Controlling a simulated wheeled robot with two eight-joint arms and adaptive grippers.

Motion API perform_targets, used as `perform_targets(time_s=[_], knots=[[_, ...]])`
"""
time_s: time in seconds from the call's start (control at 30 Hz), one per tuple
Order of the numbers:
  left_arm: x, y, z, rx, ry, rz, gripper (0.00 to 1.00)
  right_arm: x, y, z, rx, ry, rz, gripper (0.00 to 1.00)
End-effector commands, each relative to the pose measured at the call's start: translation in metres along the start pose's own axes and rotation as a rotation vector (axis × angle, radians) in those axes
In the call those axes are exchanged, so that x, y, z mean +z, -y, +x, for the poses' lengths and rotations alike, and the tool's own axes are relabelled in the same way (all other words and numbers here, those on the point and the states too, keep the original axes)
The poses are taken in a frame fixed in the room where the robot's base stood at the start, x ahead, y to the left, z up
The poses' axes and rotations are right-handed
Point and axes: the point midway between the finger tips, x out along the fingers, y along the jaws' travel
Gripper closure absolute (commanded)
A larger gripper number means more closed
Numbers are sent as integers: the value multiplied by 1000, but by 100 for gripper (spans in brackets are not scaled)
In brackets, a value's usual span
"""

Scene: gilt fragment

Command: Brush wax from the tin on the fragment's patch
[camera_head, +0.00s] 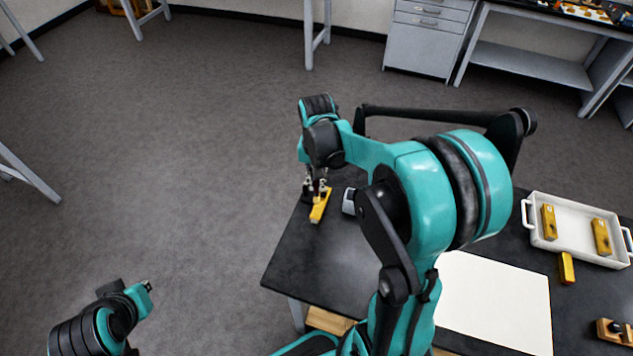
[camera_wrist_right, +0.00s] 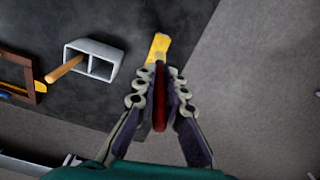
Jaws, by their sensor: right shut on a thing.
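My right gripper (camera_head: 316,186) is at the far left corner of the dark table, pointing down. In the wrist view, the right gripper (camera_wrist_right: 160,88) is shut on a slim red handle (camera_wrist_right: 160,98), likely a tool or brush. A yellow piece (camera_wrist_right: 158,46) shows just beyond the handle's end, and in the head view (camera_head: 320,207) at the table edge with a pale end. I cannot tell whether it is part of the held tool or a separate fragment. My left gripper (camera_head: 146,286) is low at the left, over the floor, its jaws unclear. I cannot make out a wax tin.
A grey two-slot holder (camera_wrist_right: 92,60) with a wooden handle stands near the gripper. A white tray (camera_head: 534,243) holds two yellow blocks; another yellow block (camera_head: 567,268) lies outside it. A white sheet (camera_head: 497,300) lies mid-table. My right arm hides part of the table.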

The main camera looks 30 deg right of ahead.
Motion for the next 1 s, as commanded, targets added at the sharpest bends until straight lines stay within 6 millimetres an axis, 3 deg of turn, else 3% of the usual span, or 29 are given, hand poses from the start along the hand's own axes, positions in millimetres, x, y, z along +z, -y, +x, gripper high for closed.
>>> perform_targets(time_s=[0.2, 0.53, 1.0], knots=[[-1, 0, -2, 0, 0, 0, 100, 0, 0, -3, 0, 0, 0, 100], [-14, 0, -19, 0, 0, 0, 100, 0, 0, -30, 0, 0, 0, 100], [-12, 0, -18, 0, 0, 0, 100, 0, 0, -29, 0, 0, 0, 100]])
